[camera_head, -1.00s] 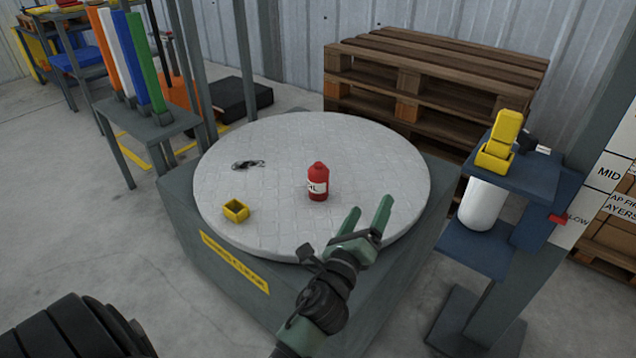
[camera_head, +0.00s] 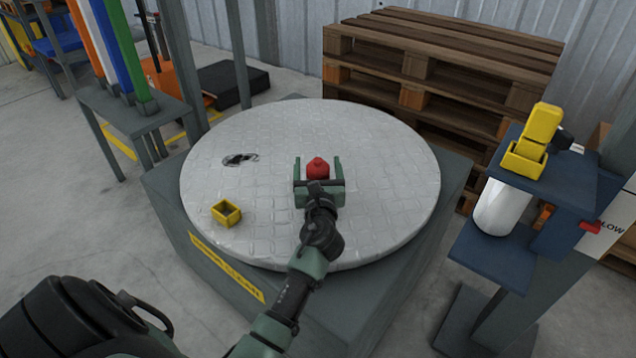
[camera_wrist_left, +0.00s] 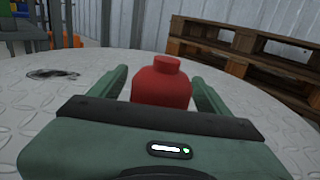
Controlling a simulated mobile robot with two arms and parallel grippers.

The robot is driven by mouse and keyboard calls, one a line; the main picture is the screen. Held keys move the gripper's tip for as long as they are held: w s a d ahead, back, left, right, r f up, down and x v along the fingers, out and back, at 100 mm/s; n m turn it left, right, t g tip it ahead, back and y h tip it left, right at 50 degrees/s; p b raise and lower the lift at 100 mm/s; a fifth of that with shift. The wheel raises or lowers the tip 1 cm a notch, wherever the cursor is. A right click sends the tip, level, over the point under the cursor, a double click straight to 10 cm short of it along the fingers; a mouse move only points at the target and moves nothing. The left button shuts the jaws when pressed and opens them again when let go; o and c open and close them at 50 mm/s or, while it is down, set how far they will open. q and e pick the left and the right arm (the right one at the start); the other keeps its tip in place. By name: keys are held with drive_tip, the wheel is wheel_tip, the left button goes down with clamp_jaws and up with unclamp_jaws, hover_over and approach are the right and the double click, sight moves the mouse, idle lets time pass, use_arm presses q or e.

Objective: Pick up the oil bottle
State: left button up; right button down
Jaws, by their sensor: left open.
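The red oil bottle (camera_head: 317,168) stands upright on the round grey turntable (camera_head: 375,205). My left gripper (camera_head: 318,166) is open, with one finger on each side of the bottle. In the left wrist view the bottle (camera_wrist_left: 162,84) is between the two green fingers (camera_wrist_left: 160,85), with its cap on top. The gripper's palm hides the lower part of the bottle. I cannot tell whether the fingers touch it. My right gripper is not in view.
A blue stand (camera_head: 555,185) with a yellow item is at right. Wooden pallets (camera_head: 440,65) are stacked behind.

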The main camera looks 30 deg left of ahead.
use_arm(q)
drive_tip(key=shift+c, duration=0.3)
drive_tip(key=c, duration=1.5)
drive_tip(key=shift+r, duration=0.1)
